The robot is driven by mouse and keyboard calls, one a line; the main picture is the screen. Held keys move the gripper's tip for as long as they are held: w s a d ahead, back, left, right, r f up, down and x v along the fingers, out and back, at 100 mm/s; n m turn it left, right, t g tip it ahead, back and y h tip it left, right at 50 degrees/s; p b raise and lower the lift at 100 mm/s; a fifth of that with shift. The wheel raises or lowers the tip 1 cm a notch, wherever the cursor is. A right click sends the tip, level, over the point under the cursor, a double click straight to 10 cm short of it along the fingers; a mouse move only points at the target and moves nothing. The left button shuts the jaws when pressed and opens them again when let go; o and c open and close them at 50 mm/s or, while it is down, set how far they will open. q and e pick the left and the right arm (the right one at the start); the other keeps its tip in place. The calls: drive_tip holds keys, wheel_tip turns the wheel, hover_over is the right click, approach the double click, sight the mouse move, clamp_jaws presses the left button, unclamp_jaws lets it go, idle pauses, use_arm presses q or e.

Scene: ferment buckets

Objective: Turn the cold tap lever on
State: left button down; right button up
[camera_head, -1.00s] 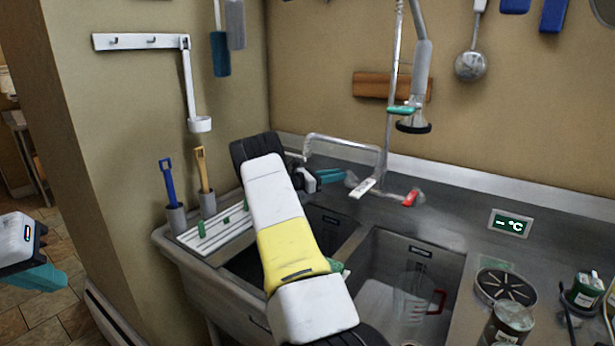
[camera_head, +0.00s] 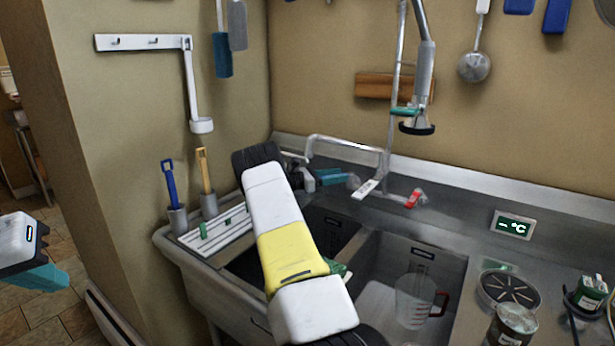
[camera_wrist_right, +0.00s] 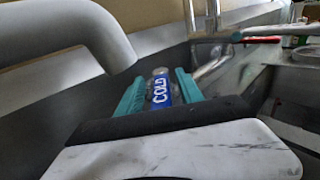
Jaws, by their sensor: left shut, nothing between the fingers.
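The cold tap lever, with a blue label reading COLD (camera_wrist_right: 161,91), shows in the right wrist view between the two teal fingers of my right gripper (camera_wrist_right: 158,92). The fingers stand apart on either side of it; I cannot tell whether they touch it. In the head view my right gripper (camera_head: 337,177) is at the back of the sink, just left of a white lever (camera_head: 366,188) and a red lever (camera_head: 414,198). The cold label is not readable there. My left gripper (camera_head: 40,278) is shut and empty at the far left, away from the sink.
A curved metal spout (camera_head: 340,141) rises by my right gripper and looms at the left of the wrist view (camera_wrist_right: 75,30). A hanging spray head (camera_head: 416,125) is to the right. A clear jug (camera_head: 413,300) stands in the right basin. A temperature display (camera_head: 513,225) is at right.

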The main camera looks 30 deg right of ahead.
drive_tip(key=w+a, duration=0.1)
drive_tip(key=a, duration=0.6)
drive_tip(key=shift+w+a, duration=0.2)
drive_tip(key=shift+a, duration=0.1)
